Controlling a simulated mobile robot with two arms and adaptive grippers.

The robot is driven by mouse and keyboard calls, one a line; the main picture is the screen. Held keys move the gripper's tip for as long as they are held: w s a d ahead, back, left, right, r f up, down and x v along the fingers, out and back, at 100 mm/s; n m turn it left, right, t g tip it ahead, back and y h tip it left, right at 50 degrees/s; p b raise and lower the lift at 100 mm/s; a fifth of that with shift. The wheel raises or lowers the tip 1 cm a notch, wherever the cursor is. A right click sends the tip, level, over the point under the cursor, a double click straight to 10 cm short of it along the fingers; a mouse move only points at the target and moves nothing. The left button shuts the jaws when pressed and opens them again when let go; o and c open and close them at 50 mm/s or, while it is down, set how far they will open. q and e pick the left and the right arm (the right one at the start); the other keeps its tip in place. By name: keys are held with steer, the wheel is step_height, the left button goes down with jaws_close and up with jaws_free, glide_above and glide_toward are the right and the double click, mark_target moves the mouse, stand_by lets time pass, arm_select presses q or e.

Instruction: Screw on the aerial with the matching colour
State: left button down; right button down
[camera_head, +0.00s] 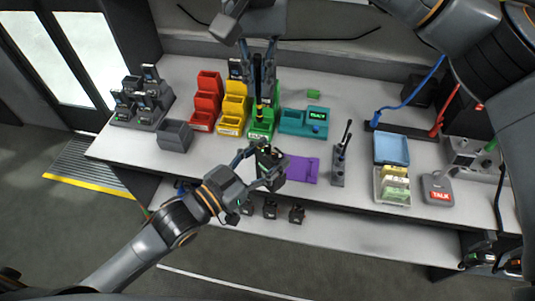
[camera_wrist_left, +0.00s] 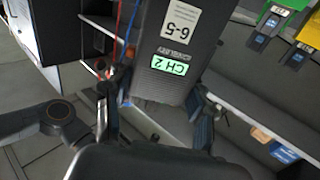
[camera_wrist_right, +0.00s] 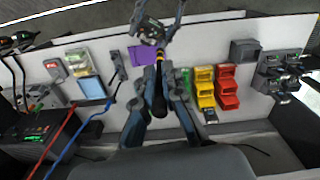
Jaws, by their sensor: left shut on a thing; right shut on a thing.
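A dark handheld radio (camera_head: 266,160) is held by my left gripper (camera_head: 262,172) above the front of the bench. In the left wrist view, the radio (camera_wrist_left: 172,60) fills the space between the fingers and shows a "6-5" label and a lit green "CH 2" screen. My right gripper (camera_head: 258,52), coming from the top, is shut on a black aerial (camera_head: 258,84) that points down above the radio. In the right wrist view, the aerial (camera_wrist_right: 159,98) lies between the fingers, with a yellowish band at its far end. The aerial and radio look apart; the exact gap is unclear.
Red (camera_head: 205,105), yellow (camera_head: 233,105) and green (camera_head: 262,125) bins stand behind. Charging radios (camera_head: 140,105) and a grey bin (camera_head: 175,136) stand left.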

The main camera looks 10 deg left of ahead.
mark_target(260, 114)
steer(key=shift+f, duration=2)
steer(key=shift+f, duration=0.85)
steer(key=shift+f, duration=0.55)
